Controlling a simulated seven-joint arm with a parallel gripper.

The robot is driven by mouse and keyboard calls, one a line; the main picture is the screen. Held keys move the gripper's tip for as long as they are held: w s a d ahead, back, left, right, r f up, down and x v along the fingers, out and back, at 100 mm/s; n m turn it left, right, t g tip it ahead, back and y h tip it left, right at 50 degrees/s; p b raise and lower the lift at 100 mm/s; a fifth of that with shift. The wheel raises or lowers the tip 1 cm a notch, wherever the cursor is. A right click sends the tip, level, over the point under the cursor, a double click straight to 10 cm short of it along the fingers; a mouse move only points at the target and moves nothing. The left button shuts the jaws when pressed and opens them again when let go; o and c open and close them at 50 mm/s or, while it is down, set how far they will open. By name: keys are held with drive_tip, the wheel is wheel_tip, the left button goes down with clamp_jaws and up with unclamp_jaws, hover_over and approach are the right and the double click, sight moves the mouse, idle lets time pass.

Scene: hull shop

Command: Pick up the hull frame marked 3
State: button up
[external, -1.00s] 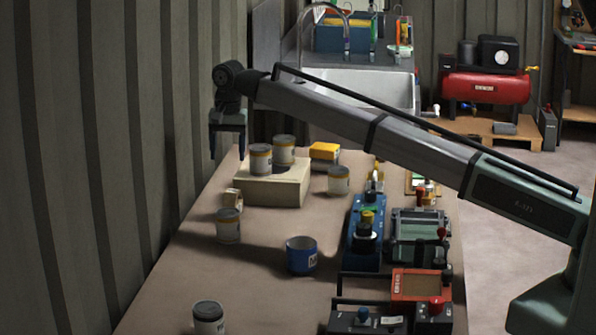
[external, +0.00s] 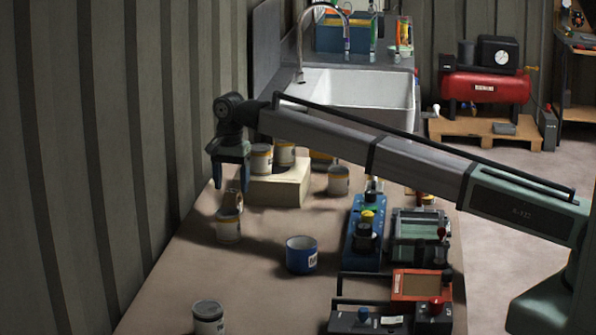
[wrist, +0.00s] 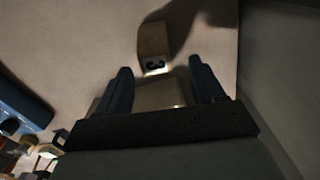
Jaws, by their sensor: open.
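The hull frame marked 3 (wrist: 153,40) is a small tan piece with a black 3 on a pale label. In the wrist view it lies just beyond my fingertips, near the middle top. In the external view a small tan piece (external: 232,199), apparently the same one, sits behind a can at the left of the bench; its mark is not readable there. My gripper (external: 230,183) is above it, pointing down, with its fingers apart and nothing between them. In the wrist view the gripper (wrist: 162,72) shows both fingers spread short of the frame.
A grey can (external: 228,229) stands close in front of the tan piece. A pale block (external: 277,190) carrying cans is just to the right. A blue mug (external: 301,255) and a blue device (external: 366,245) stand further right. The corrugated wall (external: 120,150) is close on the left.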

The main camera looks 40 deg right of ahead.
sight(232, 191)
drive_tip(key=shift+s+a+f, duration=0.1)
drive_tip(key=shift+s+f, duration=0.05)
drive_tip(key=shift+f, duration=1.25)
drive_tip(key=shift+s+a+f, duration=0.1)
drive_tip(key=shift+s+f, duration=0.05)
drive_tip(key=shift+f, duration=1.2)
drive_tip(key=shift+d, duration=0.1)
drive_tip(key=c, duration=1.1)
